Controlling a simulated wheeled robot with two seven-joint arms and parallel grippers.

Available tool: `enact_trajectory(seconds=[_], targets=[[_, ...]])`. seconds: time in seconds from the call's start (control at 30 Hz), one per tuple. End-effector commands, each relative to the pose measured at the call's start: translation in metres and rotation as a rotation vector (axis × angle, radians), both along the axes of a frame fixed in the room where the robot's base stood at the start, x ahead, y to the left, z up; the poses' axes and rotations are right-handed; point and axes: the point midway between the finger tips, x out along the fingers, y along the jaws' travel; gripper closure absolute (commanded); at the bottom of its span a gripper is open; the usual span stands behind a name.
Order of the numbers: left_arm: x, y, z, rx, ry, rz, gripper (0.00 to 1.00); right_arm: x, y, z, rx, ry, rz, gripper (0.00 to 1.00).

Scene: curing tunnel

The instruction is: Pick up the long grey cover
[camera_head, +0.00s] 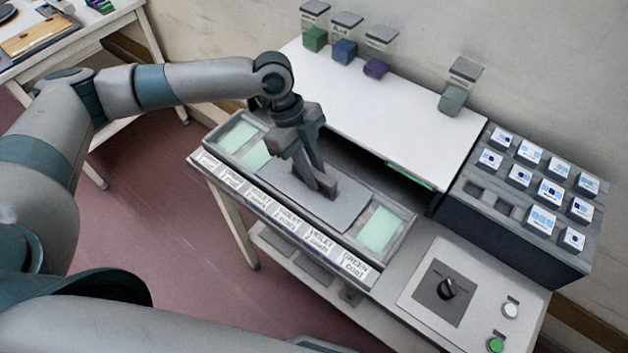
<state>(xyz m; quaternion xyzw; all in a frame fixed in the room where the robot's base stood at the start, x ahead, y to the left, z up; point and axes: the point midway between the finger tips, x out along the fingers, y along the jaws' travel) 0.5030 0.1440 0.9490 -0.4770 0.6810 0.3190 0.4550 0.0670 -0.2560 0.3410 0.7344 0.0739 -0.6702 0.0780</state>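The long grey cover (345,212) is a flat plate lying over the middle of a shallow tray (408,232) on the bench. A dark raised handle (329,186) stands on it. My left gripper (318,184) reaches down from above, with its fingertips at the handle. The fingers partly hide the handle, and I cannot tell whether they grip it or stand open around it. Pale green pieces show in the tray at both ends of the cover. My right gripper is not in view.
Paper labels (280,217) line the tray's front edge. A white-topped housing (400,122) stands behind. To the right are a dark rack (520,237) of small white boxes and a control panel (460,295) with a knob and buttons. Colored cubes hang along the wall.

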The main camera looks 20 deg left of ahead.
Motion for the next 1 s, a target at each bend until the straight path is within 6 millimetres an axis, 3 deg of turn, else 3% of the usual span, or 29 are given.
enact_trajectory(seconds=[0.43, 0.7, 1.0], targets=[[0.001, 0.0, 0.006, -0.001, -0.002, 0.0, 1.0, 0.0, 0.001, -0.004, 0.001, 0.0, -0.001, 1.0], [0.001, -0.001, 0.04, -0.003, -0.005, -0.001, 1.0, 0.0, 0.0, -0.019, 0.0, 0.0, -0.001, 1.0], [-0.038, -0.046, 0.074, -0.004, -0.005, -0.008, 1.0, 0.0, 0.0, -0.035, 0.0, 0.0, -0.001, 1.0]])
